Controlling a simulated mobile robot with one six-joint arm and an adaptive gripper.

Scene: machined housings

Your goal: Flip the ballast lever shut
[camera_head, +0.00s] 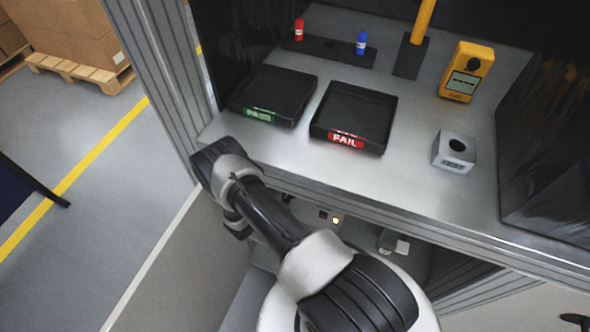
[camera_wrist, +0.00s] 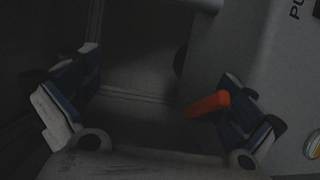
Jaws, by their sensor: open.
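In the dark wrist view an orange lever (camera_wrist: 207,104) sticks out to the left, close to the inner side of my gripper's right finger. I cannot tell whether the two touch. My gripper (camera_wrist: 155,112) is open, with a wide empty gap between the fingers; the lever's tip lies inside that gap, on its right side. The lever's base is hidden behind the right finger. A grey housing (camera_wrist: 262,60) with partly cut-off lettering stands behind and right of it. In the head view my arm reaches down at the bench's front edge, and neither lever nor fingers can be made out.
The bench top (camera_head: 290,160) carries a PASS tray (camera_head: 274,93), a FAIL tray (camera_head: 352,117), a TEST block (camera_head: 453,152) and a yellow meter (camera_head: 467,72). A dark wall stands left in the wrist view.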

